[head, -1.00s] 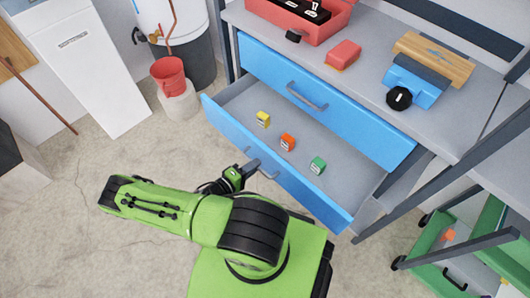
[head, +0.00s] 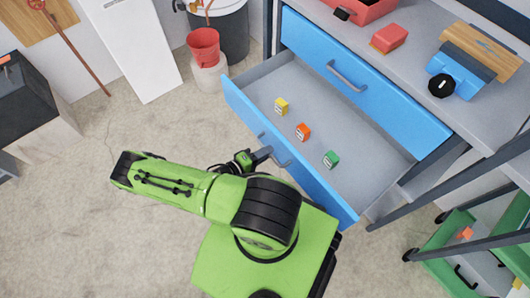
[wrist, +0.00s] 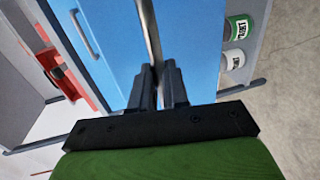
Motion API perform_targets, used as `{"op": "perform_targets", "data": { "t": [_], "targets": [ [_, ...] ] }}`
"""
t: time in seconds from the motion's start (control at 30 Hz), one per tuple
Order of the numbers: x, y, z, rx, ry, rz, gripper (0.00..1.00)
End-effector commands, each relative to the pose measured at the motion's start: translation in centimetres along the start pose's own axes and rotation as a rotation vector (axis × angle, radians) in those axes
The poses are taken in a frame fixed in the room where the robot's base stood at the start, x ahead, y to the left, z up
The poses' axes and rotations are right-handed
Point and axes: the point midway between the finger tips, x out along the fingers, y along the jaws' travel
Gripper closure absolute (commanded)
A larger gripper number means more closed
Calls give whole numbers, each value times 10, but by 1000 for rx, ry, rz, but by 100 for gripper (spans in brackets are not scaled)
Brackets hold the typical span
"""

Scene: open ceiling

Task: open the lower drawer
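The lower drawer (head: 320,192) is a blue-fronted grey drawer standing well out of the workbench. A yellow block (head: 281,107), an orange block (head: 303,132) and a green block (head: 330,159) stand in it. My gripper (head: 265,154) is at the drawer's grey handle (head: 283,160), outside the front panel. In the wrist view, the handle bar (wrist: 150,28) runs between the two dark fingers of my gripper (wrist: 159,70), which are closed on it. The exact contact is partly hidden by the fingers.
The closed upper drawer (head: 390,100) is above.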

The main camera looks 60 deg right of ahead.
Motion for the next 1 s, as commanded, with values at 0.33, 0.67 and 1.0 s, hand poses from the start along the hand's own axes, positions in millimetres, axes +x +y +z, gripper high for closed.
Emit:
{"op": "perform_targets", "data": {
  "t": [0.33,0.67,1.0],
  "targets": [
    [0,0,0,0,0,0,61],
    [-13,0,-1,1,4,-2,61],
    [-107,1,-1,2,6,-5,61]
  ]
}}
